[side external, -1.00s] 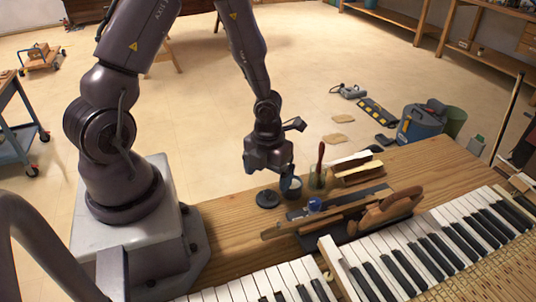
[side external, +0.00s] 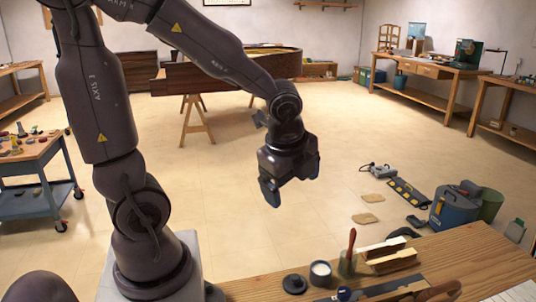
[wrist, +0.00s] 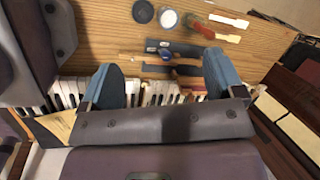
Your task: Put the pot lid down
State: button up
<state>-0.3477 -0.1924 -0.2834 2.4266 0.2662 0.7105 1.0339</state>
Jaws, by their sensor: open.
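The pot lid (side external: 294,284), a dark round disc, lies flat on the wooden bench just left of a small pot (side external: 320,268) with pale contents. The lid also shows at the top of the wrist view (wrist: 143,11), with the open pot (wrist: 168,18) beside it. My gripper (side external: 292,182) is open and empty, well above the bench and apart from the lid. In the wrist view its two blue-grey fingers (wrist: 162,72) are spread wide with nothing between them.
A plane and other tools lie nearer on a dark mat (wrist: 185,50). Piano keys (wrist: 160,92) run along the bench's near side.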

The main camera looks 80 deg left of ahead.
jog(key=s+d+r+n+t+h, duration=0.2)
jog(key=s+d+r+n, duration=0.3)
jog(key=r+n, duration=0.4)
jog(key=s+n+t, duration=0.1)
jog(key=n, duration=0.3)
jog(key=shift+t+h, duration=0.3)
